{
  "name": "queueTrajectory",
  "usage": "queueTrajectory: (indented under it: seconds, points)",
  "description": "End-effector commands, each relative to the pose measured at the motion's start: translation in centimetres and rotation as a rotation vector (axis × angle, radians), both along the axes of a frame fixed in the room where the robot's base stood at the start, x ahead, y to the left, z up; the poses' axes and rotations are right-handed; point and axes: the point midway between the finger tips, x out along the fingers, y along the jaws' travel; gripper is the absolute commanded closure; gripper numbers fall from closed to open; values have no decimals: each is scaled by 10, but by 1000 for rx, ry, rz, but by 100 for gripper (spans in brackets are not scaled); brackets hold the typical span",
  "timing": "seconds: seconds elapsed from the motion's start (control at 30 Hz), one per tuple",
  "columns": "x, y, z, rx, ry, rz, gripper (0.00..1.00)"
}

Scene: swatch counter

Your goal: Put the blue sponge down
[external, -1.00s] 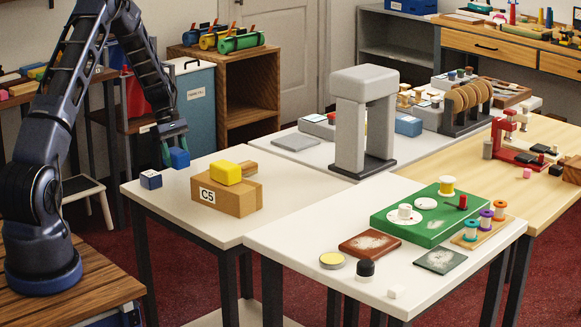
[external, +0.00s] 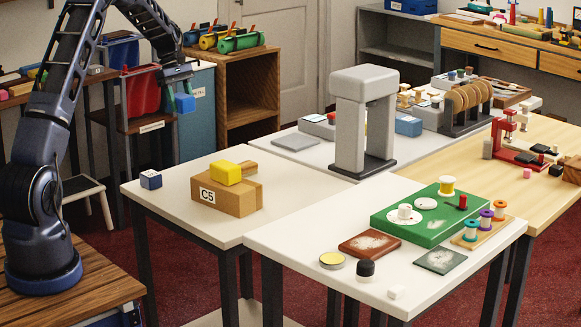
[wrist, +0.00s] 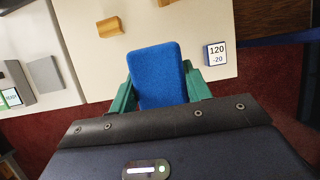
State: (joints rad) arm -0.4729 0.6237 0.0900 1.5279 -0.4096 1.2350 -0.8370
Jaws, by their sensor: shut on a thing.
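The blue sponge (external: 185,103) is held in my gripper (external: 180,88), which is shut on it. In the external view it hangs in the air above and behind the near white table's back left corner. In the wrist view the blue sponge (wrist: 157,76) fills the space between the green fingers of my gripper (wrist: 158,92). The white table (external: 165,210) below shows clear of the sponge.
A small blue block with a white label (external: 150,179) sits at the table's left corner. A wooden block marked C5 (external: 230,200) carries a yellow block (external: 225,172). The tabletop's front left is bare. A grey arch (external: 362,110) stands further right.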

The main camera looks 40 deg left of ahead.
Motion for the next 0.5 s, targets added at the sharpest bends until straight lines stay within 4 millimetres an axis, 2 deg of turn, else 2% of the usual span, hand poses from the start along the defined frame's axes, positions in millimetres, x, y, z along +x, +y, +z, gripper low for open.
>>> queueTrajectory:
  seconds: [0.1, 0.3, 0.5]
  points:
    - [36, 3, -1, 0, -1, -2, 73]
    - [84, 5, 0, 1, -1, -4, 73]
    - [108, 4, 0, 0, 1, -4, 73]
